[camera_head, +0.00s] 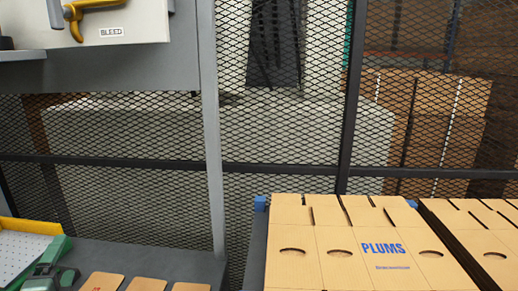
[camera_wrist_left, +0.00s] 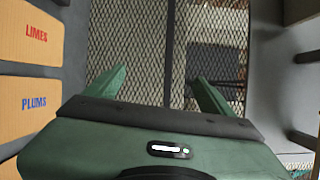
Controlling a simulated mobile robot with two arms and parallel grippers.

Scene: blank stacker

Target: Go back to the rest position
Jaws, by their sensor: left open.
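My left gripper (camera_head: 52,268) shows at the lower left corner of the head view, as green and dark parts over the grey bench, cut off by the frame edge. In the left wrist view my left gripper (camera_wrist_left: 160,88) has its two green fingers spread apart, with nothing between them. Wire mesh shows beyond the fingers. My right gripper is in neither view.
Flat cardboard blanks marked PLUMS (camera_head: 335,255) lie stacked at the lower right, beside a second stack (camera_head: 480,225). Several small brown cards (camera_head: 147,284) lie on the grey bench (camera_head: 150,258). A mesh fence (camera_head: 290,140) stands behind. The wrist view shows a LIMES card (camera_wrist_left: 35,35).

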